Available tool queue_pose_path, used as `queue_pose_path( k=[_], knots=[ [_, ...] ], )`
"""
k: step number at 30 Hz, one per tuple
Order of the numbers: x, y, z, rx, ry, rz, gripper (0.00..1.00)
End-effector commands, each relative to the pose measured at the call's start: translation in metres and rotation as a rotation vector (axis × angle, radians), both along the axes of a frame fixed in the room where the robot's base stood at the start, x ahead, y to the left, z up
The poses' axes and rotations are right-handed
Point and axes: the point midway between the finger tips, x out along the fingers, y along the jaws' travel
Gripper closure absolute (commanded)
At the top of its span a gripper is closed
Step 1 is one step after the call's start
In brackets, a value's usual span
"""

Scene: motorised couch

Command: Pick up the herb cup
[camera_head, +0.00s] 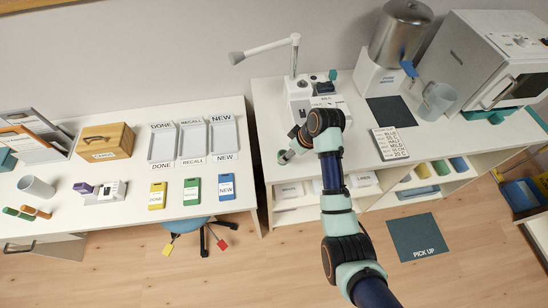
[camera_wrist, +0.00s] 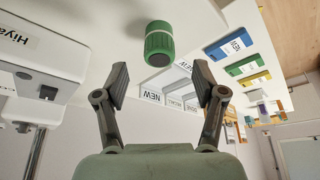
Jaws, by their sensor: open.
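A green ribbed cylinder (camera_wrist: 159,44) with a pale collar and a dark end is in the wrist view at the top centre; I take it for the herb cup, though no label on it shows. It stands against the white table surface. My gripper (camera_wrist: 161,78) is open, with its two dark fingers spread wide to either side. The cylinder is beyond the fingertips, roughly centred in the gap, and neither finger touches it. In the head view my arm reaches to the left edge of the right table; a small green-grey shape (camera_head: 285,157) shows there, and I cannot tell whether it is the cup or my gripper.
A white machine (camera_head: 302,95) with a lamp-like arm stands close beside my wrist; it also fills the left of the wrist view (camera_wrist: 45,45). The left table holds trays and coloured cards (camera_head: 194,191). A floor gap separates the tables.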

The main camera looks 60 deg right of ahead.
Motion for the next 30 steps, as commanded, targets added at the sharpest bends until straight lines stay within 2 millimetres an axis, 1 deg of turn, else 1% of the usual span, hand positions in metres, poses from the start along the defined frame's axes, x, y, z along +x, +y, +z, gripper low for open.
queue_pose_path(
  k=[1, 2, 7, 12, 15, 23, 30],
  knots=[
    [0.003, 0.0, -0.009, 0.002, 0.002, 0.002, 0.3],
    [0.004, 0.0, -0.012, 0.002, 0.002, 0.002, 0.3],
    [0.008, -0.001, -0.02, 0.001, 0.001, 0.001, 0.3],
    [0.021, -0.006, -0.049, 0.001, 0.001, 0.003, 0.3],
    [0.025, -0.006, -0.06, 0.0, 0.001, 0.002, 0.3],
    [0.027, -0.007, -0.062, -0.002, 0.0, 0.001, 0.3],
    [0.027, -0.007, -0.062, 0.0, 0.0, 0.001, 0.7]
  ],
)
